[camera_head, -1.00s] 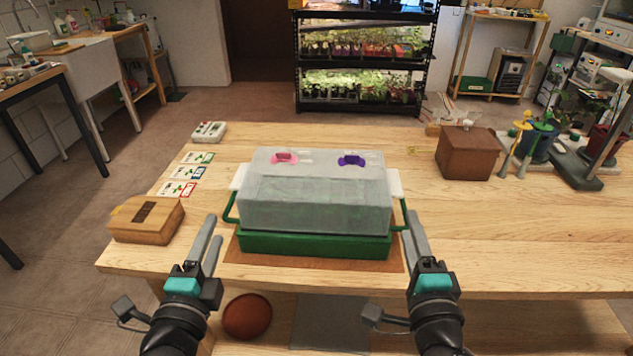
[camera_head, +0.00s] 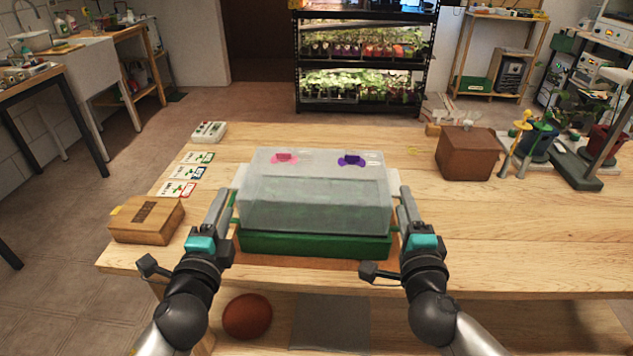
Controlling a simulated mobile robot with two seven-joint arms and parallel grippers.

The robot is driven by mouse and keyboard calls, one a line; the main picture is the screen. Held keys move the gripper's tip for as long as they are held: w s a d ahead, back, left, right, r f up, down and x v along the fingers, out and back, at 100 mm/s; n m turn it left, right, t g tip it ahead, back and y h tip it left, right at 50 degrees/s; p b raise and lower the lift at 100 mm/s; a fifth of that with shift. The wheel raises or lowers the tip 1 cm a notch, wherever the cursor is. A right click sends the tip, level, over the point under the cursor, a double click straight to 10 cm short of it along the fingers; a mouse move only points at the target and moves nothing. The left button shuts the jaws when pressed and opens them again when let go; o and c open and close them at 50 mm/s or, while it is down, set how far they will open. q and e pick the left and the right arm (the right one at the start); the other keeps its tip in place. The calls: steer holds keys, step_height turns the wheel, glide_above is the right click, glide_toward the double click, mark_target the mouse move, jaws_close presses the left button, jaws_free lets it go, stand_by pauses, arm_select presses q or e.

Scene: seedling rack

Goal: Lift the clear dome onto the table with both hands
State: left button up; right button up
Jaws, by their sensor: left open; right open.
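The clear dome (camera_head: 315,200), hazy and box-shaped, sits on a green tray (camera_head: 315,245) on the wooden table. A pink vent (camera_head: 284,158) and a purple vent (camera_head: 351,160) are on its top. My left gripper (camera_head: 220,205) is at the dome's left side, near the pale side tab and the green handle. My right gripper (camera_head: 405,205) is at the right side, by the matching tab (camera_head: 394,180). Both grippers are open; their fingers partly hide the tabs and handles. I cannot tell whether they touch the dome.
A brown mat (camera_head: 300,264) lies under the tray. To the left are a wooden box (camera_head: 146,219), seed cards (camera_head: 188,173) and a small grey device (camera_head: 209,132). A brown box (camera_head: 467,152) and tools stand at right. The table (camera_head: 510,235) is clear right of the dome.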

mark_target(231, 190)
arm_select(q)
steer(key=w, duration=0.8)
steer(key=shift+w+d, duration=0.1)
steer(key=shift+d, duration=0.1)
arm_select(e)
steer(key=w, duration=0.8)
steer(key=shift+w+d, duration=0.1)
steer(key=shift+d, duration=0.1)
arm_select(q)
jaws_close()
arm_select(e)
jaws_close()
